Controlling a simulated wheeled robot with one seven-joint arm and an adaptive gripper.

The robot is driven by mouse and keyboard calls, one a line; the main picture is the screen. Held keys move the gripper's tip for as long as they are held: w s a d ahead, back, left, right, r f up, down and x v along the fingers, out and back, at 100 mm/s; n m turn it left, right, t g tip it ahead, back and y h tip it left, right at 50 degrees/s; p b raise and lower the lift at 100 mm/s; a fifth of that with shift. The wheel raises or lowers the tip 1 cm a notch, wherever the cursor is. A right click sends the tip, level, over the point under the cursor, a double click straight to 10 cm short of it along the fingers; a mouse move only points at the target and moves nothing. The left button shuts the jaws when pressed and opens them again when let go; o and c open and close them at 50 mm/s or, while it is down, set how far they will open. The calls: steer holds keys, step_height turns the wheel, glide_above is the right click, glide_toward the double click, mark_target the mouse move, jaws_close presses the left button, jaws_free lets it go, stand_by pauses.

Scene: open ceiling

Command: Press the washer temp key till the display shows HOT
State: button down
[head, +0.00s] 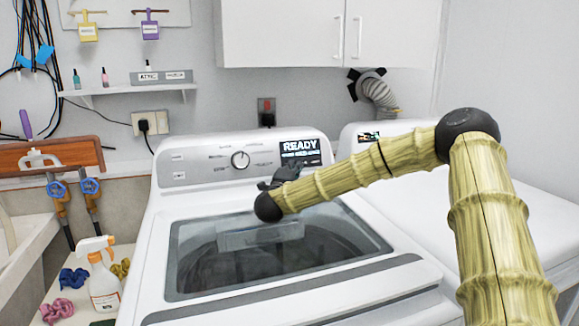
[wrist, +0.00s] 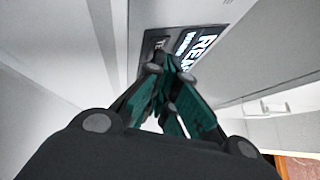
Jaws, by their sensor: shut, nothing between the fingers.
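The display reads READY, with a smaller line below that I cannot read. My gripper (head: 290,170) is shut and empty, just in front of the panel below the display. In the wrist view the fingertips (wrist: 167,62) point at the dark strip beside the display (wrist: 198,45). Letters starting "TE" show on a key (wrist: 159,44) there, partly hidden by the fingers. I cannot tell whether the fingertips touch it.
A second white machine (head: 385,140) stands to the right of the washer. A spray bottle (head: 101,275) and several scrunchies stand at the left. White cabinets (head: 290,35) hang above, and a small shelf (head: 130,90) is on the wall. The washer's glass lid (head: 330,250) is closed.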

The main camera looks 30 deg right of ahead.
steer(key=shift+s, duration=0.1)
steer(key=shift+s+a+r, duration=0.2)
steer(key=shift+s+r, duration=0.1)
steer(key=shift+s, duration=0.25)
steer(key=shift+s+a+r+p, duration=0.15)
steer(key=shift+s+r, duration=0.1)
steer(key=shift+s, duration=0.5)
steer(key=shift+s+a+r+p, duration=0.1)
steer(key=shift+s+a+r, duration=0.15)
steer(key=shift+s, duration=0.55)
steer(key=shift+s+a+r+p, duration=0.15)
steer(key=shift+s+r, duration=0.15)
steer(key=shift+s, duration=0.45)
